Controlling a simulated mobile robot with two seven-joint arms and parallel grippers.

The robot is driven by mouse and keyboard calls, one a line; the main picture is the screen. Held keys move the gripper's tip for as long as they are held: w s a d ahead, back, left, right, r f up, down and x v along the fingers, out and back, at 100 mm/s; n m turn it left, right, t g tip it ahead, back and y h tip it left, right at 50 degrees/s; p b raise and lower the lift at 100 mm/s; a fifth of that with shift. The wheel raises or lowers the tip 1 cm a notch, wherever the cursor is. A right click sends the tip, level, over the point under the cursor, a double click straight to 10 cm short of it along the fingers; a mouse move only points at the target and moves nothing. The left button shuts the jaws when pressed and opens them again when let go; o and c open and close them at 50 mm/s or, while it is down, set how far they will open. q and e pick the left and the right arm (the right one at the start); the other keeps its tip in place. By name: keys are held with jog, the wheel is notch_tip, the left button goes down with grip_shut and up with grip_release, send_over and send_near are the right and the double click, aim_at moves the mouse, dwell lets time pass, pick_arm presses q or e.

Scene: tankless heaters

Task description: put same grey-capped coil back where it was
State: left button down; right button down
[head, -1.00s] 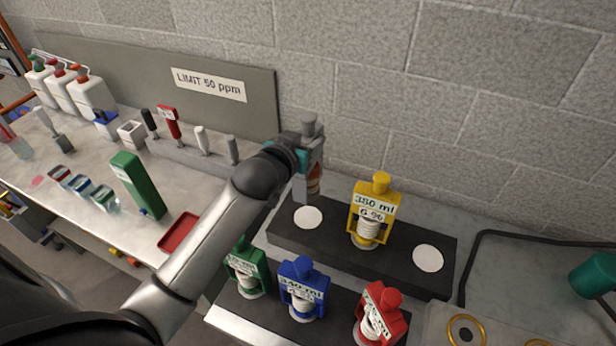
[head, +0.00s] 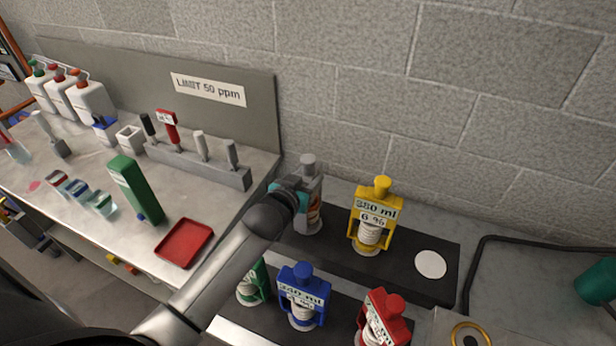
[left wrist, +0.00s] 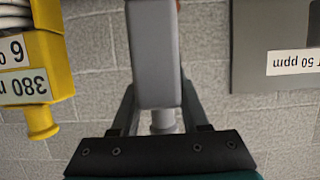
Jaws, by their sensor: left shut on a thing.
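The grey-capped coil (head: 313,192) is upright at the left end of the rear black stand (head: 405,272), where its foot meets or nearly meets the stand. The white disc there is hidden. My left gripper (head: 298,190) is shut on the coil's grey frame. In the left wrist view, the gripper's fingers (left wrist: 157,103) flank the grey frame (left wrist: 153,50). The yellow-capped coil (head: 373,215) stands just right of it, labelled 380 ml, and also shows in the left wrist view (left wrist: 35,70). My right gripper is not in view.
An empty white disc (head: 431,264) lies at the stand's right end. Green (head: 253,284), blue (head: 302,293) and red (head: 383,318) coils stand in front. A red tray (head: 184,243) and green box (head: 134,187) are on the left bench. A wall rises behind.

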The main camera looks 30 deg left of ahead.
pick_arm(q)
jog(key=shift+r, duration=0.1)
jog(key=shift+w, duration=0.1)
jog(key=shift+c, duration=2)
grip_release()
jog(key=shift+f, duration=0.25)
jog(key=shift+r, duration=0.25)
jog(key=shift+s, duration=0.4)
jog(key=p+v, duration=0.1)
jog(key=v, duration=1)
jog(key=shift+s, duration=0.2)
jog(key=shift+r, duration=0.1)
